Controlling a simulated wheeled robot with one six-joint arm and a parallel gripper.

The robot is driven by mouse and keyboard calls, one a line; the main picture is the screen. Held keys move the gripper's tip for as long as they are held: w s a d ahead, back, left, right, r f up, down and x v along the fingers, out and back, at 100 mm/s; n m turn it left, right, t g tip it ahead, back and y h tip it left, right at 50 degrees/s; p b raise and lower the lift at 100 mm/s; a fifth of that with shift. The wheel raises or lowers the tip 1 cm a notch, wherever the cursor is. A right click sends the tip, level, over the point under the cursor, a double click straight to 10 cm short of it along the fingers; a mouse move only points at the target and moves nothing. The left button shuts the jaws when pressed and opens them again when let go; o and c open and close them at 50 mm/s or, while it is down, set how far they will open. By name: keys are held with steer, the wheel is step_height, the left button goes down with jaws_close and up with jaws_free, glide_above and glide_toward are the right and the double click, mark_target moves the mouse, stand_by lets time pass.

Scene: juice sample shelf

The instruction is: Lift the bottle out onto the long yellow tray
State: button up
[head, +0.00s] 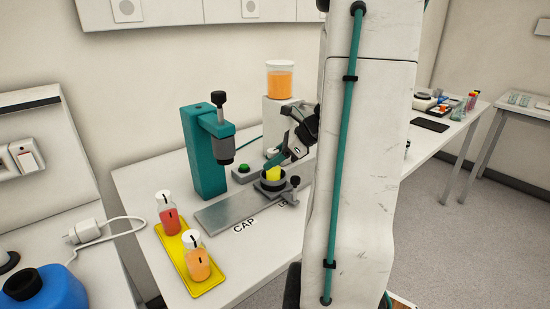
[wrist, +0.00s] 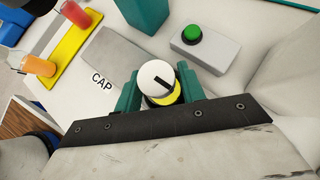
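The bottle (wrist: 162,91) holds yellow juice and has a white cap with a black mark. My gripper (head: 275,160) reaches in from the right in the head view. The long yellow tray (head: 208,286) lies front left, with a red bottle (head: 168,216) and an orange bottle (head: 197,260) standing on it.
A teal press (head: 205,155) stands behind the metal plate marked CAP (head: 232,208). A green button box (head: 243,171) is beside the holder. An orange-filled dispenser (head: 280,82) stands at the back. The tray's middle, between the two bottles, has little room.

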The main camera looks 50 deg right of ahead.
mark_target(269, 150)
steer(key=shift+r, duration=0.75)
stand_by(0.8)
steer(key=shift+r, duration=0.95)
